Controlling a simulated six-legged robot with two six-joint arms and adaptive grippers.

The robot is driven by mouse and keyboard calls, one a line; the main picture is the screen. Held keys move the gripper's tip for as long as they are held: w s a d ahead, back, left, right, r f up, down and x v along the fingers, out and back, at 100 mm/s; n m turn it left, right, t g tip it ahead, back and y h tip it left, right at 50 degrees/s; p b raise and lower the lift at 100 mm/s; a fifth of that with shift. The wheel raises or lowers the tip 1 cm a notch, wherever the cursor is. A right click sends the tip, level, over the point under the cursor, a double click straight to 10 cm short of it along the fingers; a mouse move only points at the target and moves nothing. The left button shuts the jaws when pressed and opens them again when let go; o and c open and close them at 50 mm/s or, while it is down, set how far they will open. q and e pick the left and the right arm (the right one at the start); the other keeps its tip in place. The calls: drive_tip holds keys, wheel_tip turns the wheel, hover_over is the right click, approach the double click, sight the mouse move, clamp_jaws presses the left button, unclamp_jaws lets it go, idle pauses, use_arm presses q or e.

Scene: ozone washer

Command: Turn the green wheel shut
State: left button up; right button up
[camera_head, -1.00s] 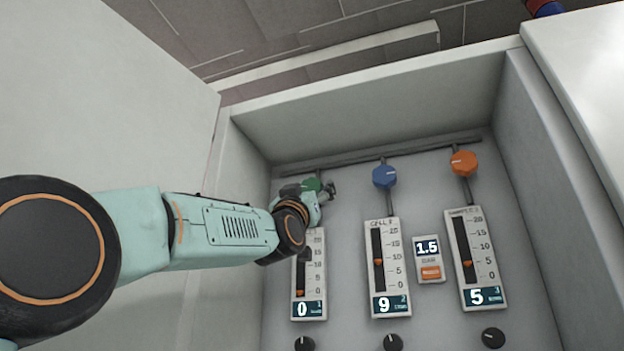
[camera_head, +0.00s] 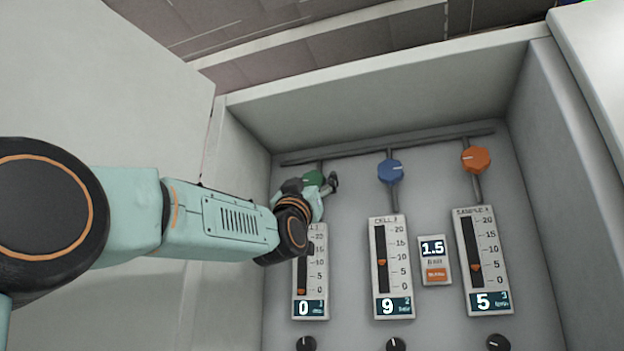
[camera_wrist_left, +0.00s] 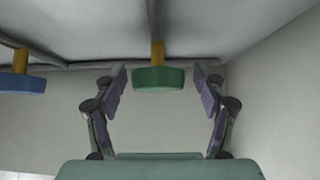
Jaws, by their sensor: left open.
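The green wheel (camera_head: 313,177) sits on the back wall of the recessed cabinet, at the top of the left gauge column, partly hidden by my left gripper (camera_head: 318,186). In the left wrist view the green wheel (camera_wrist_left: 158,78) shows side-on on a brass-coloured stem. The fingers of my left gripper (camera_wrist_left: 159,85) are open, one on each side of the wheel, with a visible gap to both. The gauge below it (camera_head: 311,280) reads 0, its upper part hidden by my wrist. My right gripper is not in view.
A blue wheel (camera_head: 390,171) and an orange wheel (camera_head: 476,159) stand to the right, above gauges reading 9 and 5. A small display (camera_head: 433,248) shows 1.5. Black knobs line the bottom. The cabinet's side walls and an open door panel (camera_head: 110,90) bound the space.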

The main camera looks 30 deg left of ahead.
use_arm(q)
drive_tip(key=shift+w+d, duration=0.15)
drive_tip(key=shift+c, duration=0.7)
drive_tip(key=c, duration=1)
drive_tip(key=shift+s+n+g+y+b, duration=0.2)
drive_tip(key=shift+n+g+y+b, duration=0.1)
drive_tip(key=shift+n+y, duration=0.6)
drive_tip(key=shift+n, duration=0.5)
drive_tip(key=shift+n+g+y, duration=0.4)
drive_tip(key=shift+n+y, duration=0.2)
drive_tip(key=shift+y, duration=0.2)
drive_tip(key=o, duration=1.1)
drive_tip(key=shift+w, duration=0.15)
drive_tip(key=shift+o, duration=0.2)
